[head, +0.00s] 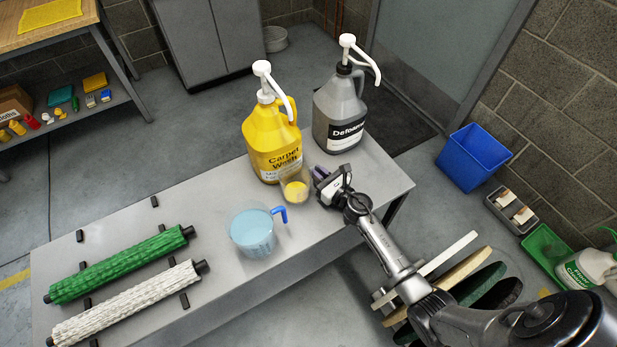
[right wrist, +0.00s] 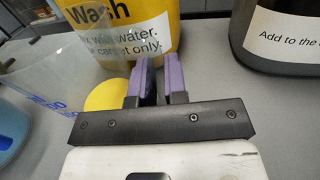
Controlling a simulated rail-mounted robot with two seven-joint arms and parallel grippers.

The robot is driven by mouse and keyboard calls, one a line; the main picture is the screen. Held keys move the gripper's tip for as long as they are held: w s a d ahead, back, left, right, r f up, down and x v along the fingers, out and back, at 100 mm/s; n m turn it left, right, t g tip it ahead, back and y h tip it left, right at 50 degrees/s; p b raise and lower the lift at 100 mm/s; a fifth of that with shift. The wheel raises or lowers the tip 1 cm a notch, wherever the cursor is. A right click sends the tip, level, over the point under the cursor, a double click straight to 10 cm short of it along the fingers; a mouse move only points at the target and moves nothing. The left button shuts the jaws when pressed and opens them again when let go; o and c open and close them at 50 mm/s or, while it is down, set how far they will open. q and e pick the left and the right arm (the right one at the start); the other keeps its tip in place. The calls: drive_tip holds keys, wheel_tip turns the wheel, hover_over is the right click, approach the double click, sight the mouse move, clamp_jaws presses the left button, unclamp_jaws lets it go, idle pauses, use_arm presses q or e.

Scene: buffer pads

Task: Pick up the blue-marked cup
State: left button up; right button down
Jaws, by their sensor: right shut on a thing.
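The blue-marked cup (head: 294,181) is a small clear cup by the yellow jug, near the middle of the table. In the right wrist view the clear cup (right wrist: 62,70) fills the left side, with blue marks on its wall. A round yellow patch shows at its lower part; I cannot tell whether it is contents. My right gripper (head: 320,176) is just right of the cup. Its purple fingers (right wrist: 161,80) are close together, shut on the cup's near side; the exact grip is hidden. I cannot tell whether the cup touches the table. My left gripper is out of view.
The yellow Carpet Wash jug (head: 262,138) stands close behind the cup, with the grey Defoamer jug (head: 338,108) to its right. A blue-handled measuring jug (head: 253,236) stands at front left. Green (head: 120,264) and white (head: 125,305) rollers lie at the table's left.

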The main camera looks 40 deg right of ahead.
drive_tip(key=shift+r, duration=0.15)
drive_tip(key=shift+r+p, duration=0.7)
drive_tip(key=shift+r, duration=0.05)
wheel_tip(320, 180, up, 3)
drive_tip(key=shift+f+p, duration=0.2)
drive_tip(key=shift+p, duration=0.75)
drive_tip(key=s+a+r+p, duration=0.1)
drive_tip(key=s+r+p, duration=0.4)
drive_tip(key=s, duration=0.6)
drive_tip(key=shift+s+r, duration=0.2)
drive_tip(key=shift+r, duration=0.55)
drive_tip(key=shift+s, duration=0.15)
